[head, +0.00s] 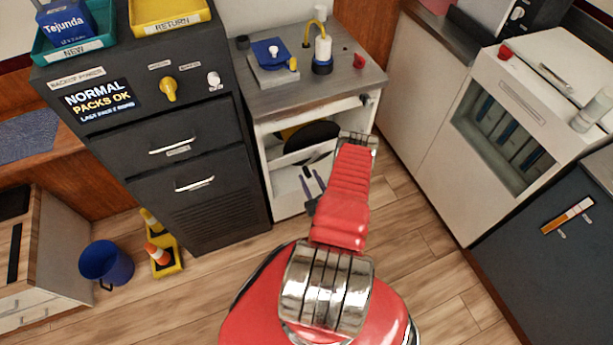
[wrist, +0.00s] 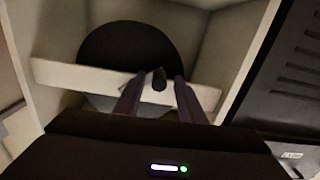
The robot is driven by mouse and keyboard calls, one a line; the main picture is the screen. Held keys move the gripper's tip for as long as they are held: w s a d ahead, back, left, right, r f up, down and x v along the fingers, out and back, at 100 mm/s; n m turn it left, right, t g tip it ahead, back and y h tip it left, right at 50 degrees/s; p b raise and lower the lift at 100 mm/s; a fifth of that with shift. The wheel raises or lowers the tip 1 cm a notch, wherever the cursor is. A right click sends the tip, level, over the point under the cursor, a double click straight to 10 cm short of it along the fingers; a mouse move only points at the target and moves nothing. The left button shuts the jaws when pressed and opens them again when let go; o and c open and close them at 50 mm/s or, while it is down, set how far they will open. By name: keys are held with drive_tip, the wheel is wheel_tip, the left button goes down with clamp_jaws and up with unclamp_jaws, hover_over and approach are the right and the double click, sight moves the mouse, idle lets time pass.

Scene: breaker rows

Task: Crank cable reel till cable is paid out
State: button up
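The cable reel shows as a large black disc (head: 315,132) inside the open white cabinet, partly hidden by my arm. In the wrist view the black disc (wrist: 130,48) stands behind a pale crossbar (wrist: 70,76). A short dark knob (wrist: 159,80), which looks like the crank handle, sticks out in front of the bar. My gripper (head: 308,178) reaches into the cabinet. Its two fingers (wrist: 160,88) are parted, one on each side of the knob, with narrow gaps showing. I cannot tell whether the knob lies fully between them or just beyond. No cable end is clear.
Cabinet walls stand close on both sides of my gripper. The countertop (head: 318,88) above holds a bottle and small fittings. A dark drawer unit (head: 190,150) stands left, pale cabinets (head: 425,130) right. A blue bucket (head: 106,262) and cones are on the floor.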

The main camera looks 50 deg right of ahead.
drive_tip(key=shift+x, duration=1.15)
drive_tip(key=shift+c, duration=0.5)
clamp_jaws()
drive_tip(key=shift+a, duration=0.4)
drive_tip(key=shift+d+f, duration=0.1)
drive_tip(key=shift+d, duration=0.15)
